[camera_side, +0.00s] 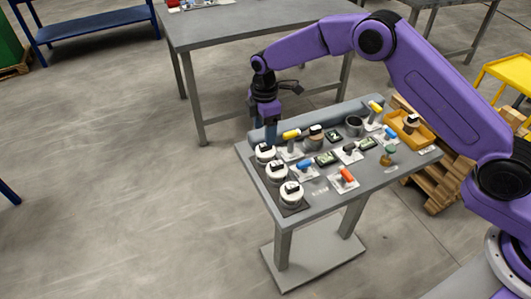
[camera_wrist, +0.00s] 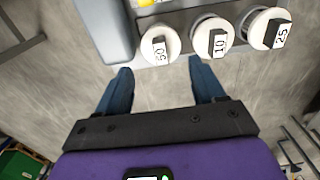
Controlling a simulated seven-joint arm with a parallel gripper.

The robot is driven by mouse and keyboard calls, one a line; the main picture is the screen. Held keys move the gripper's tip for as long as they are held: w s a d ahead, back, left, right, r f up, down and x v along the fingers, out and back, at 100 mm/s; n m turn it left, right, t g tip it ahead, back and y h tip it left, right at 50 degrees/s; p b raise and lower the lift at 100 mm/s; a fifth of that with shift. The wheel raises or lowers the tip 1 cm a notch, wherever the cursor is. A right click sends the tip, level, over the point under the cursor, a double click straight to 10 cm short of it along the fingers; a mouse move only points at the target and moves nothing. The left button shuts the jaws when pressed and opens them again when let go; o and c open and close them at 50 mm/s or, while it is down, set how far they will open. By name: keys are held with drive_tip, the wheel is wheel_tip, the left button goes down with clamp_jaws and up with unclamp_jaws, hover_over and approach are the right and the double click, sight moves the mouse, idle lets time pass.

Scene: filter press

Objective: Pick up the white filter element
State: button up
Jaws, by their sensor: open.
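Three round white filter elements with black handles stand in a row on a dark mat (camera_side: 297,208) at the table's left end: a far one (camera_side: 265,153), a middle one (camera_side: 277,172) and a near one (camera_side: 292,194). In the wrist view their labels read 50 (camera_wrist: 160,44), 10 (camera_wrist: 213,38) and 25 (camera_wrist: 268,29). My gripper (camera_side: 270,138) is open and points down by the far element. In the wrist view my fingertips (camera_wrist: 160,64) are spread on either side just below the 50 element, with bare floor between the fingers.
A grey rounded bar (camera_side: 345,116) runs along the table's back edge. Colored valves on white plates, small displays and a dark cup (camera_side: 354,122) crowd the grey table (camera_side: 325,198). An orange tray (camera_side: 420,134) is at the right end. Open floor lies left.

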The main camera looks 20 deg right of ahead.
sight(265, 149)
drive_tip(key=shift+s+d+f, duration=0.1)
drive_tip(key=shift+f, duration=3.9)
drive_tip(key=c, duration=0.7)
